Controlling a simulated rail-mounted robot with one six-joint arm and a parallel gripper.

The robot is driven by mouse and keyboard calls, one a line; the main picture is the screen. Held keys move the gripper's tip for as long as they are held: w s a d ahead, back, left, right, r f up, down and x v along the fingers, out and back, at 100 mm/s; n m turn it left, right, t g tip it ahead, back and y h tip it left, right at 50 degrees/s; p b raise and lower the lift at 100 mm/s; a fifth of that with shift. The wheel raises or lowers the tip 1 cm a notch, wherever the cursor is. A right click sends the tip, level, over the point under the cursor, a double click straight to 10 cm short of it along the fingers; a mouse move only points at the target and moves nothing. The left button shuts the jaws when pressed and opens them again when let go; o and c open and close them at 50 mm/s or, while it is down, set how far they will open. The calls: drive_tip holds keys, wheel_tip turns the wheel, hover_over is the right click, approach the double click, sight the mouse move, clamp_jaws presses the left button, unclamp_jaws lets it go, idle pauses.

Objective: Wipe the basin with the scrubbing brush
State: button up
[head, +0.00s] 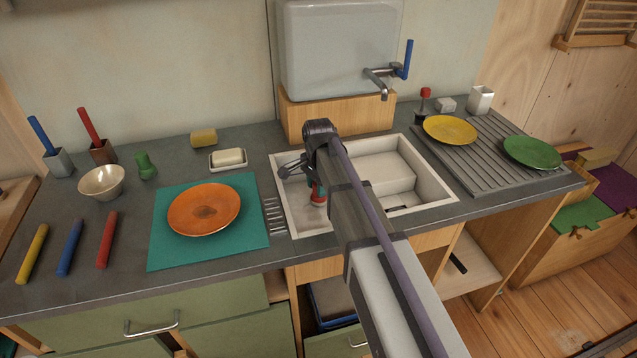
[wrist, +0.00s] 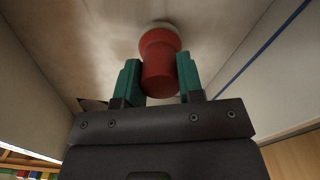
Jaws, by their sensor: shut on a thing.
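My gripper (head: 318,182) reaches down into the left part of the white basin (head: 438,190). Its green fingers (wrist: 158,85) are shut on the red handle of the scrubbing brush (wrist: 160,65), as the wrist view shows. The brush also shows in the head view as a small red shape (head: 318,195) below my wrist. Its pale head lies at or very near the basin floor; I cannot tell for sure whether they touch. Brownish smudges mark the floor around it in the wrist view. My arm hides the middle of the basin.
A tap (head: 378,82) with a blue lever hangs over the basin's back. An orange plate (head: 204,209) on a teal mat (head: 165,250) and a soap dish (head: 228,160) stand left. The ribbed drainer (head: 470,165) at right holds a yellow plate (head: 450,130) and a green plate (head: 532,152).

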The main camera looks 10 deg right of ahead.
drive_tip(key=shift+s+d, duration=0.15)
drive_tip(key=shift+s, duration=0.4)
drive_tip(key=shift+s+d, duration=0.2)
drive_tip(key=shift+s, duration=1.9)
drive_tip(key=shift+s+d, duration=0.15)
drive_tip(key=shift+s, duration=1.9)
drive_tip(key=shift+a, duration=0.1)
drive_tip(key=shift+w+a, duration=0.15)
drive_tip(key=shift+a, duration=0.8)
drive_tip(key=shift+w, duration=1.2)
drive_tip(key=shift+w+a, duration=0.2)
drive_tip(key=shift+w, duration=1.85)
drive_tip(key=shift+w+a, duration=0.15)
drive_tip(key=shift+w, duration=1.9)
wheel_tip(320, 180, up, 7)
drive_tip(key=p, duration=0.7)
drive_tip(key=shift+s+r, duration=0.15)
drive_tip(key=shift+r, duration=0.05)
